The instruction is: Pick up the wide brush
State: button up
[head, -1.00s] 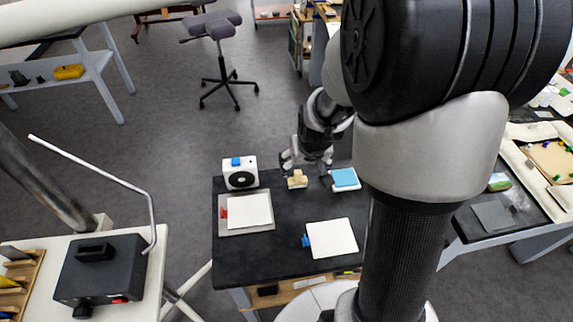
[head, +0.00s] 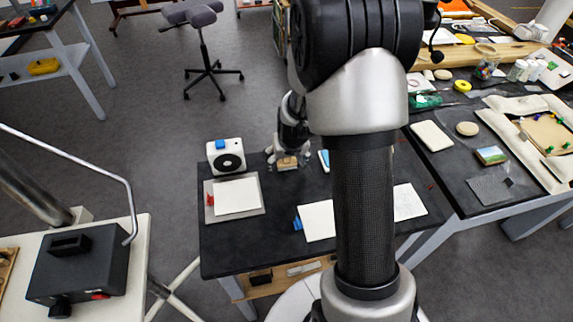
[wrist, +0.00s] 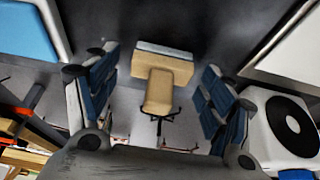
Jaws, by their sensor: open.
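The wide brush (head: 287,163) lies near the far edge of the dark table (head: 240,255), with a tan wooden body. In the wrist view the wide brush (wrist: 166,66) shows a broad tan block, a short tan handle pointing towards me and a pale grey strip along its far side. My gripper (wrist: 158,72) is open, with one blue-padded finger on each side of the brush and visible gaps between. In the head view my gripper (head: 286,153) is just at the brush; its exact height above the table is hard to judge.
A white box with a black round face (head: 226,157) stands left of the brush, close to one finger in the wrist view (wrist: 291,126). A blue-topped block (wrist: 22,32) lies on the other side. A white sheet on a grey board (head: 237,196) lies nearer.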

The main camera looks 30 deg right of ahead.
jog(key=shift+c, duration=0.6)
jog(key=c, duration=1.1)
jog(key=shift+r, duration=0.1)
notch_tip(320, 180, up, 20)
jog(key=p, duration=0.7)
jog(key=o, duration=0.6)
jog(key=c, duration=0.4)
